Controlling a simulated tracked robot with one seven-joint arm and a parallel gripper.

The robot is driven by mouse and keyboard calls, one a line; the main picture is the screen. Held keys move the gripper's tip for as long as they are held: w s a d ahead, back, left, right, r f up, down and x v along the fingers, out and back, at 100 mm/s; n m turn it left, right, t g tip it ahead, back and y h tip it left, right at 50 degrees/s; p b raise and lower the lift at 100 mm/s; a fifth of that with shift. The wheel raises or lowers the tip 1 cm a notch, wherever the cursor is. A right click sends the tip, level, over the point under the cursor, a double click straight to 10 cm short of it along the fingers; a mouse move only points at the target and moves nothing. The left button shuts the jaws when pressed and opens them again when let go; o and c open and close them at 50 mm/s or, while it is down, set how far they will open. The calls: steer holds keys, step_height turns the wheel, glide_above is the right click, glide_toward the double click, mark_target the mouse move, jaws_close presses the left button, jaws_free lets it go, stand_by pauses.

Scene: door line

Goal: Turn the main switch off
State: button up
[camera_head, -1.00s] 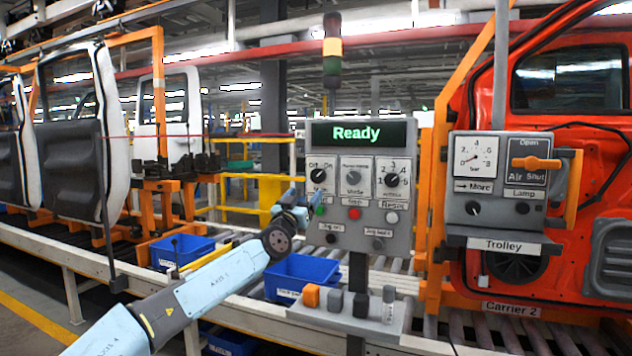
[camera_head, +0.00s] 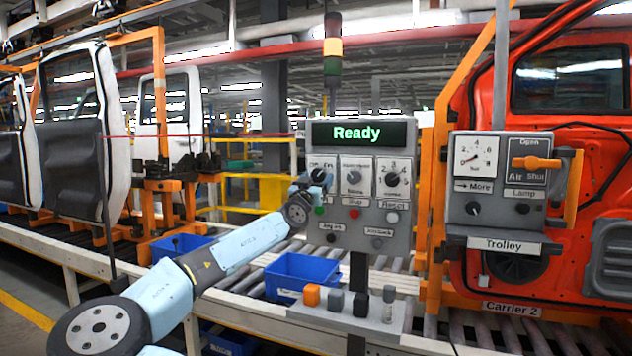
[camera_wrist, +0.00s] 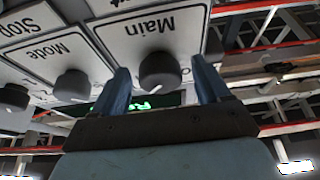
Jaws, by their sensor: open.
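The main switch is a dark round knob (camera_head: 318,175) at the top left of the grey control panel (camera_head: 340,240), under "Off" and "On" marks. In the wrist view, which is upside down, the knob (camera_wrist: 160,71) sits below the label "Main". Its white pointer mark slants down-left there. My gripper (camera_wrist: 161,78) is open, with one blue finger on each side of the knob and a gap to each. In the head view my gripper (camera_head: 306,186) is at the panel's left edge, partly over the switch's plate.
The mode knob (camera_head: 354,175) and a numbered selector (camera_head: 391,179) are right of the main switch. The red stop button (camera_head: 353,213) and other buttons sit below. The display (camera_head: 360,133) reads "Ready".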

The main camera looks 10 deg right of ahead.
steer(key=c, duration=1)
steer(key=shift+c, duration=0.2)
steer(key=shift+n, duration=0.4)
steer(key=n+y, duration=0.1)
steer(key=n, duration=0.2)
steer(key=n+t+y, duration=0.1)
steer(key=n+y, duration=0.1)
steer(key=n, duration=0.1)
steer(key=shift+s+d+r+t+y, duration=0.1)
steer(key=shift+d+t+y, duration=0.05)
steer(key=shift+t+y, duration=0.15)
steer(key=n+y, duration=0.1)
steer(key=n, duration=0.2)
steer(key=n+y, duration=0.1)
steer(key=n, duration=0.2)
steer(key=shift+s+d+r+n+y, duration=0.1)
steer(key=shift+n+y, duration=0.2)
steer(key=shift+y, duration=0.1)
steer(key=n+y, duration=0.1)
steer(key=n, duration=0.4)
steer(key=shift+r+g+y, duration=0.15)
steer(key=shift+g+y, duration=0.25)
steer(key=shift+n+g+y, duration=0.5)
steer(key=shift+n+g, duration=0.2)
steer(key=shift+n, duration=1.3)
